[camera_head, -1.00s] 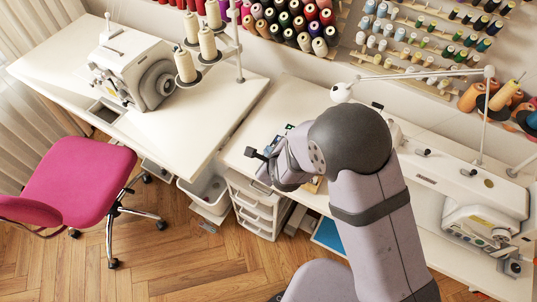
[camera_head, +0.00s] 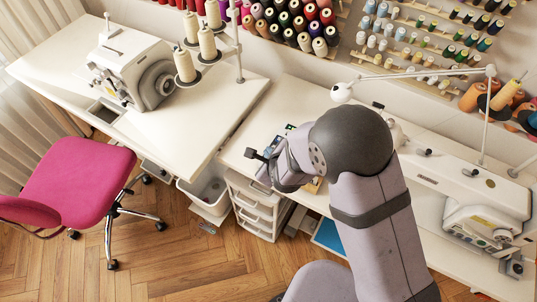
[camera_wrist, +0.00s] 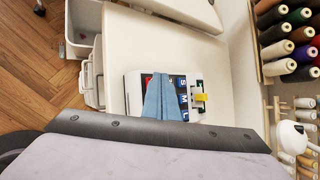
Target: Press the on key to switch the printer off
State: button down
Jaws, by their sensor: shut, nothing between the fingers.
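The printer (camera_wrist: 134,95) is a small white device on the white table, seen in the wrist view. It has blue keys (camera_wrist: 182,90) marked with white letters, and a red patch (camera_wrist: 148,79) at its left. A yellow piece (camera_wrist: 202,97) sits at its right side. My gripper (camera_wrist: 160,75), two blue-grey fingers close together, is shut and empty. It covers the middle of the printer's face from the camera; I cannot tell whether the tips touch it. I cannot pick out the on key. In the head view only a bit of the printer (camera_head: 289,127) shows behind my wrist.
A white lamp (camera_head: 341,93) stands behind my arm, and a sewing machine (camera_head: 480,222) is at the right. White drawers (camera_head: 258,208) stand below the table edge. Another table (camera_head: 190,130) with a serger (camera_head: 135,70) is at the left. Thread spools (camera_wrist: 290,45) line the wall.

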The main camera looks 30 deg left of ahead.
jog(key=shift+f, duration=0.2)
jog(key=shift+r, duration=0.1)
dwell(0.4)
jog(key=shift+r, duration=0.8)
jog(key=shift+r, duration=0.1)
notch_tip(320, 180, up, 5)
jog(key=p, duration=0.3)
dwell(0.8)
